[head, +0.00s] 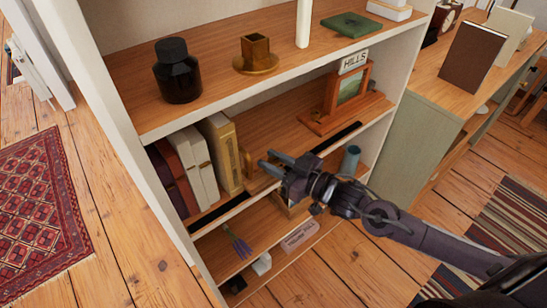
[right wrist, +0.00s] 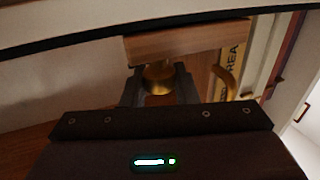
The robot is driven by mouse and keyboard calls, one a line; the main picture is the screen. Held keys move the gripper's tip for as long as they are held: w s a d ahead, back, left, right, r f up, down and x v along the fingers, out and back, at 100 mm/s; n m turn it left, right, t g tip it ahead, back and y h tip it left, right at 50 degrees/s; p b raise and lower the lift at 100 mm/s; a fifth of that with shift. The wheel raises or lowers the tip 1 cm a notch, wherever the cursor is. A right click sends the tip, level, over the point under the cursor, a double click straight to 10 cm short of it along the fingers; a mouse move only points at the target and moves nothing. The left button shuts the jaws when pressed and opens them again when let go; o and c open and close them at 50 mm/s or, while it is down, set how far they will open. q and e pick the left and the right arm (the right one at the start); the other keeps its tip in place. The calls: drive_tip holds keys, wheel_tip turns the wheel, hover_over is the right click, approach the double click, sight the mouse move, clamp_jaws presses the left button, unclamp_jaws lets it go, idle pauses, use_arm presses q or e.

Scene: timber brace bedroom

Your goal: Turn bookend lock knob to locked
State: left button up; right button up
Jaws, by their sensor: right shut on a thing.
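The wooden bookend (head: 262,182) stands on the middle shelf at the right end of a row of books, partly hidden behind my right gripper (head: 268,161). In the right wrist view its wooden block (right wrist: 190,42) shows above the fingers. The brass lock knob (right wrist: 158,82) sits between the two fingers of my right gripper (right wrist: 158,90), which is shut on it. I cannot read the knob's lock position. My left gripper is not in view.
Several books (head: 200,160) stand left of the bookend. A wooden HILLS stand (head: 335,108) is to the right on the same shelf. The upper shelf holds a black bottle (head: 177,72) and a brass holder (head: 256,55). A blue cylinder (head: 351,159) stands near my right forearm.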

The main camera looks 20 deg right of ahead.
drive_tip(key=m+t+h+p, duration=0.1)
drive_tip(key=m+h+p, duration=0.1)
drive_tip(key=h, duration=0.2)
drive_tip(key=m+t+h+p, duration=0.2)
drive_tip(key=m+h, duration=0.1)
drive_tip(key=h, duration=0.1)
drive_tip(key=shift+a+r+m, duration=0.1)
drive_tip(key=shift+m, duration=0.2)
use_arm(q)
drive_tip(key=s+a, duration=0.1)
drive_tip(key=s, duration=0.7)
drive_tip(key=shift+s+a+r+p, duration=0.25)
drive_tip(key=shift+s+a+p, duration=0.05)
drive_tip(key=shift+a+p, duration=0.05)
use_arm(e)
drive_tip(key=shift+m+t+h, duration=0.3)
drive_tip(key=shift+m+h, duration=0.9)
drive_tip(key=shift+h, duration=1)
drive_tip(key=o, duration=1)
drive_tip(key=shift+c, duration=0.2)
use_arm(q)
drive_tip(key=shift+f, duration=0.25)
use_arm(e)
drive_tip(key=s, duration=0.8)
drive_tip(key=shift+a, duration=0.25)
drive_tip(key=shift+w, duration=0.1)
